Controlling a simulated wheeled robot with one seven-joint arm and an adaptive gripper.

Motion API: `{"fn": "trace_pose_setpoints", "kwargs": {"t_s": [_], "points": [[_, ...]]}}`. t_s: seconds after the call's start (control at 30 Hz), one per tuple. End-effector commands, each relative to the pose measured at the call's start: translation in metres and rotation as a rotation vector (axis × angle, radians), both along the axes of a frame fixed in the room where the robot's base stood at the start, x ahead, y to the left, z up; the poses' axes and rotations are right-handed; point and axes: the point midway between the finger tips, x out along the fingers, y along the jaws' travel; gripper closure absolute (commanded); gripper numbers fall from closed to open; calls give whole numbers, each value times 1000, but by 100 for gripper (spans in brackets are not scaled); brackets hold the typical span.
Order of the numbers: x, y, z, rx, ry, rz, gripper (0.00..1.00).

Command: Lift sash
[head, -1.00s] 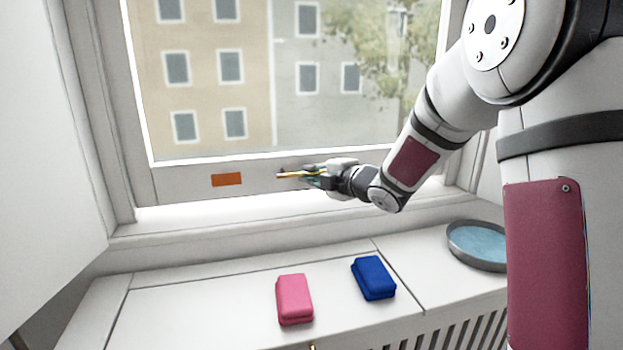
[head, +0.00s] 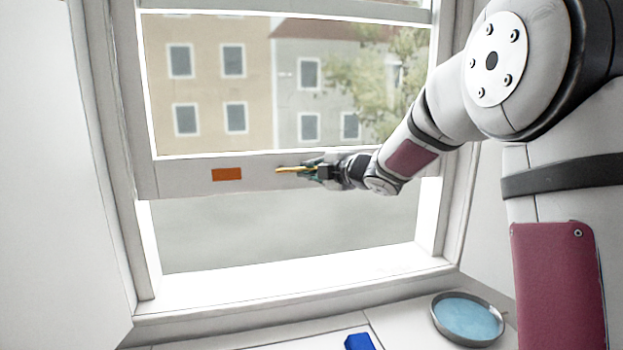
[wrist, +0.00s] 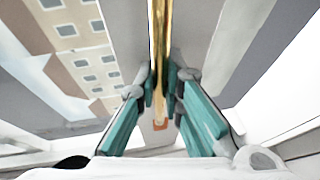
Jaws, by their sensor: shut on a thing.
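The window sash (head: 185,178) has a white bottom rail with an orange label (head: 227,174) on it. The sash is raised, with a wide open gap between its rail and the sill. A thin brass handle (head: 292,169) runs along the rail. My gripper (head: 312,172) is at the rail, right of the label, shut on this handle. In the wrist view, the teal fingers (wrist: 168,105) close on either side of the brass handle (wrist: 158,45).
The white sill (head: 290,286) under the gap is clear. A blue block (head: 358,342) is cut off at the bottom edge. A round grey pan with blue inside (head: 467,317) stands at the lower right. White walls flank the window.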

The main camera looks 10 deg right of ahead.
Motion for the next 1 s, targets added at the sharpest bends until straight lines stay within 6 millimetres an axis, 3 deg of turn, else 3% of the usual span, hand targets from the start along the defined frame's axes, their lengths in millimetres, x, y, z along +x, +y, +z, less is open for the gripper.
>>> {"fn": "trace_pose_setpoints", "kwargs": {"t_s": [0.03,0.1,0.43,0.7,1.0], "points": [[-2,1,22,2,-8,1,100],[-2,0,37,4,-6,0,100],[-2,1,91,2,-6,1,100],[0,1,111,3,-4,0,100],[1,1,114,4,-4,0,100]]}}
